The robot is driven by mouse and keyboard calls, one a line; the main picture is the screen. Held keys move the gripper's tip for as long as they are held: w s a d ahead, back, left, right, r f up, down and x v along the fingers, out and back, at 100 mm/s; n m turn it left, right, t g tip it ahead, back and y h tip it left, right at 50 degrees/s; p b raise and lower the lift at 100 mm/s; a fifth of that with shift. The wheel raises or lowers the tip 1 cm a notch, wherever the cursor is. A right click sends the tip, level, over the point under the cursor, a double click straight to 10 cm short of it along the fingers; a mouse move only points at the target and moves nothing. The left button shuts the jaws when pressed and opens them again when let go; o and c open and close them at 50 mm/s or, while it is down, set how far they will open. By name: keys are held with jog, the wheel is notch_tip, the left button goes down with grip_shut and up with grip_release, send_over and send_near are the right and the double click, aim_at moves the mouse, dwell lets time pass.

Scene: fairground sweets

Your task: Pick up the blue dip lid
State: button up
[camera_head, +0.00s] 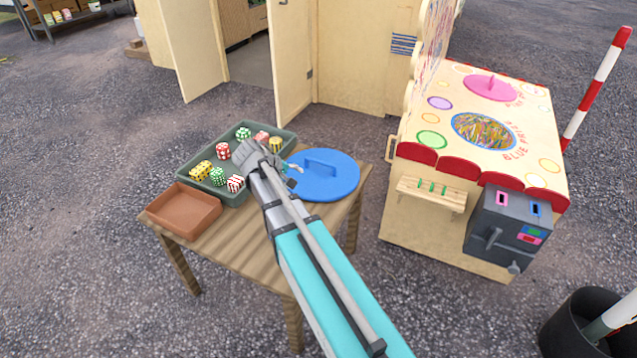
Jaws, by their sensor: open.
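The blue dip lid (338,184) is a round blue disc with a raised blue handle bar across its top. It lies flat on the right back part of the small wooden table (243,240). My gripper (291,172) is at the lid's left edge, in front of part of it in the picture. It is open, and nothing shows between its fingers. Whether the fingers touch the lid I cannot tell. My arm hides part of the table and the right end of the green tray.
A green tray (189,169) of coloured patterned tubs stands left of the lid, with an empty brown tray (183,210) in front of it. A cream game stall (436,222) with a pink lid (488,88) stands to the right. Open gravel lies left and in front.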

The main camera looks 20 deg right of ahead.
jog(key=w+d+r+n+h+b, duration=0.1)
jog(key=w+h+b, duration=0.1)
jog(key=w, duration=0.4)
jog(key=shift+w+d+n+t+h, duration=0.35)
jog(key=shift+d+n+t+h, duration=0.05)
jog(key=shift+h, duration=0.3)
jog(key=b, duration=0.4)
send_near(319, 162)
jog(key=x, duration=0.4)
jog(key=shift+s+d+f, duration=0.15)
jog(key=shift+f, duration=0.3)
jog(key=shift+d+f, duration=0.1)
jog(key=shift+d, duration=0.3)
jog(key=shift+d+b, duration=0.1)
jog(key=shift+b, duration=0.2)
jog(key=shift+w+b+x, duration=0.15)
jog(key=shift+b+x, duration=0.45)
jog(key=shift+x, duration=0.65)
jog(key=shift+w+b+x, duration=0.1)
jog(key=shift+b+x, duration=0.5)
jog(key=shift+x, duration=0.7)
